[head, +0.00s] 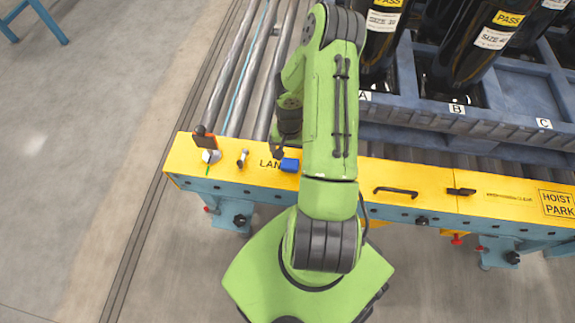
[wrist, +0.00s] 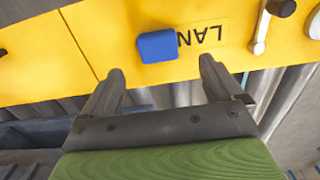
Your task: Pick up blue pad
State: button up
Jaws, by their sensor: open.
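The blue pad (head: 290,165) is a small blue block lying on the yellow top of the conveyor's front rail, over part of the black "LAN" lettering. In the wrist view the blue pad (wrist: 157,46) lies beyond my fingertips, roughly midway between them and a little left. My gripper (wrist: 160,80) is open with nothing between its fingers. In the head view my gripper (head: 279,150) is small and dark, beside the pad's upper left, partly hidden by my arm. The pad is apart from the fingers in the wrist view.
The rail's top around the pad is mostly clear.

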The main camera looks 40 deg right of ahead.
aim_at(290, 163)
notch_tip(290, 163, down, 8)
jog(key=b, duration=0.2)
jog(key=shift+s+d+f+b, duration=0.1)
jog(key=shift+b, duration=0.3)
jog(key=shift+c, duration=0.4)
jog(key=c, duration=1)
